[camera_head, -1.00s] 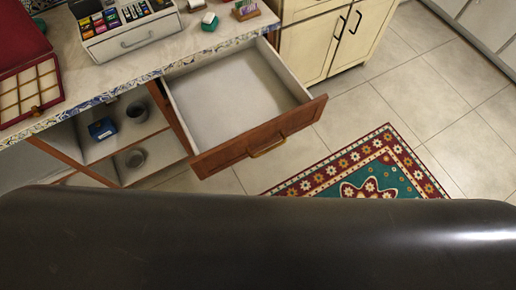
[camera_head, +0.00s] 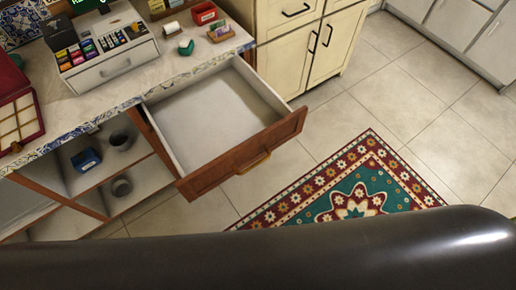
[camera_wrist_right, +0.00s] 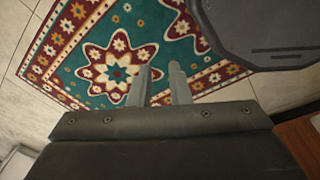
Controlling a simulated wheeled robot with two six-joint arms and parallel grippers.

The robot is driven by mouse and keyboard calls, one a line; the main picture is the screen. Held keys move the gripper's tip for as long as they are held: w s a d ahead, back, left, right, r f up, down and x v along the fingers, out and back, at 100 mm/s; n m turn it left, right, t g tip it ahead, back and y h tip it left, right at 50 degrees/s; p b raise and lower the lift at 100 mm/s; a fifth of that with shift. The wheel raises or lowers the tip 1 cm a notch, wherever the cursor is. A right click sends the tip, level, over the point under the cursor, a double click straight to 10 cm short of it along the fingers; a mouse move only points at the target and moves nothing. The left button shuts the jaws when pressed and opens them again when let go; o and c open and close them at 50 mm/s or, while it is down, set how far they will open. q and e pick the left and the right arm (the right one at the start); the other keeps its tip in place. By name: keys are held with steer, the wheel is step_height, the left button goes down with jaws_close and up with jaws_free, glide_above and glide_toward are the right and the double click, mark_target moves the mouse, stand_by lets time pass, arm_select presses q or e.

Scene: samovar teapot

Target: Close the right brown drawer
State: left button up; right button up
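The brown drawer (camera_head: 245,158) is pulled far out from under the counter in the head view. Its inside is pale and empty, and a brass handle (camera_head: 254,163) sits on its front. My right gripper (camera_wrist_right: 158,72) shows in the right wrist view with its two fingers apart and nothing between them, above the patterned rug (camera_wrist_right: 115,75). A strip of brown wood (camera_wrist_right: 298,145) is at the lower right of that view; I cannot tell if it is the drawer. Neither gripper shows in the head view.
The counter (camera_head: 120,90) holds a cash register (camera_head: 110,60), a red box (camera_head: 18,110) and small items. Open shelves below hold a blue box (camera_head: 86,159) and grey cups. Cream cabinets (camera_head: 300,45) stand beyond the drawer. The tiled floor (camera_head: 420,120) right of the drawer is clear apart from the rug.

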steer(key=w+d+n+t+b, duration=0.1)
steer(key=w+n+b, duration=0.1)
steer(key=w, duration=0.3)
steer(key=w+d+n+t+b, duration=0.2)
steer(key=w, duration=0.3)
steer(key=w+d+n+t+b, duration=0.1)
steer(key=w+n+b, duration=0.1)
steer(key=w, duration=0.3)
steer(key=shift+d+f+n+t+h, duration=0.2)
steer(key=shift+f+n+t+h, duration=0.05)
steer(key=shift+n+t+h, duration=0.15)
jaws_close()
steer(key=w+r+n+t+b, duration=0.2)
steer(key=w+n, duration=0.1)
steer(key=w, duration=0.3)
steer(key=n+t+y+b, duration=0.8)
steer(key=n+y+b, duration=0.5)
steer(key=n, duration=2)
glide_toward(288, 130)
steer(key=w+a+h, duration=0.1)
steer(key=w, duration=0.1)
steer(key=w+a+r+h, duration=0.1)
steer(key=w+a, duration=0.1)
steer(key=shift+w+a+r+p, duration=0.15)
steer(key=shift+w+a+p, duration=0.05)
steer(key=shift+a+p, duration=0.1)
steer(key=shift+w+a, duration=0.25)
steer(key=shift+w, duration=0.3)
